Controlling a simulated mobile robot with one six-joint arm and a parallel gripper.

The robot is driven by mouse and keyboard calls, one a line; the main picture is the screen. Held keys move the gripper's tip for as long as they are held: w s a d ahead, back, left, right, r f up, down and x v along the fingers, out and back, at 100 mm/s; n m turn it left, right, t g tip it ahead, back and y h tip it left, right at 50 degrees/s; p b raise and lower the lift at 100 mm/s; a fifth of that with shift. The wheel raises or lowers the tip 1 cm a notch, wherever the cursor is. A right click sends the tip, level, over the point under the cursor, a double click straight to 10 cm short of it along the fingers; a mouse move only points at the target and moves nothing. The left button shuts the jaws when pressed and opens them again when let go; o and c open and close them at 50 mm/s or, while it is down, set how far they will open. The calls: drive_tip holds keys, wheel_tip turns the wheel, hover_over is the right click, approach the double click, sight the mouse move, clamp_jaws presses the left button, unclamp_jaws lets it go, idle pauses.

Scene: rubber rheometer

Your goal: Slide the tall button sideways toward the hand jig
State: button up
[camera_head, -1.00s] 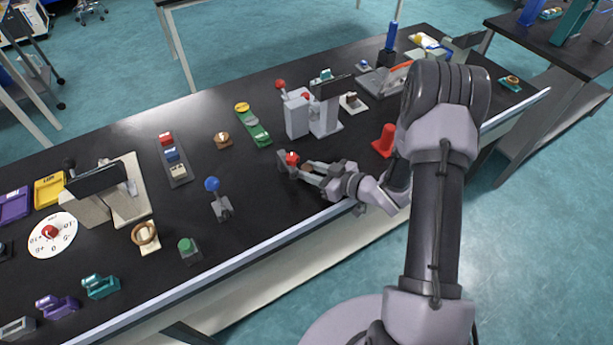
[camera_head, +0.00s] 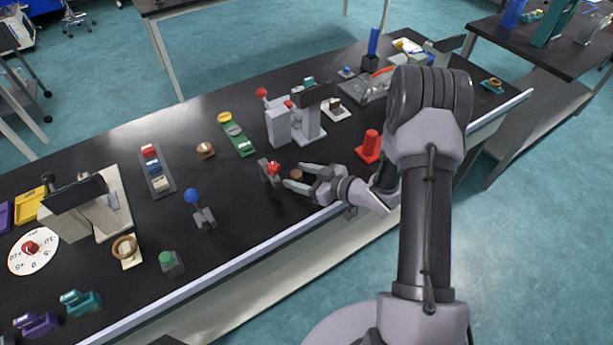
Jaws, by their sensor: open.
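My gripper (camera_head: 294,175) is low over the front half of the black bench, pointing left, with its two fingers apart. A small brown round piece (camera_head: 297,175) shows between the fingertips; I cannot tell whether either finger touches it. Just left of the fingertips stands a dark upright piece with a red top (camera_head: 273,168), apart from the gripper. A green button on a grey block (camera_head: 167,261) stands near the bench's front edge, farther left. I cannot tell for sure which piece is the tall button or which is the hand jig.
A grey machine (camera_head: 278,127) stands behind. A blue-knobbed lever (camera_head: 192,196) is to the left. The bench's front edge (camera_head: 270,228) runs below the gripper. Bare bench lies between lever and red-topped piece.

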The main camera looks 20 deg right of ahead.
drive_tip(key=p+v, duration=0.4)
drive_tip(key=v, duration=1.3)
drive_tip(key=shift+s, duration=0.1)
drive_tip(key=w+d+r+m+h+b, duration=0.1)
drive_tip(key=w+d+r+m+h, duration=0.1)
drive_tip(key=w+d+r+h, duration=0.35)
wheel_tip(320, 180, up, 10)
drive_tip(key=m+g+h+b, duration=0.1)
drive_tip(key=m+h+b, duration=0.1)
drive_tip(key=m+h, duration=0.35)
drive_tip(key=s+a+r+m+g+y, duration=0.2)
drive_tip(key=s+a, duration=0.7)
drive_tip(key=s, duration=0.2)
drive_tip(key=s+a+r+m+g+y+b, duration=0.1)
drive_tip(key=s+a+r+m, duration=0.2)
drive_tip(key=s+a, duration=0.7)
drive_tip(key=shift+s+g+y+b, duration=0.3)
drive_tip(key=shift+s+g+y, duration=0.1)
drive_tip(key=shift+s, duration=0.1)
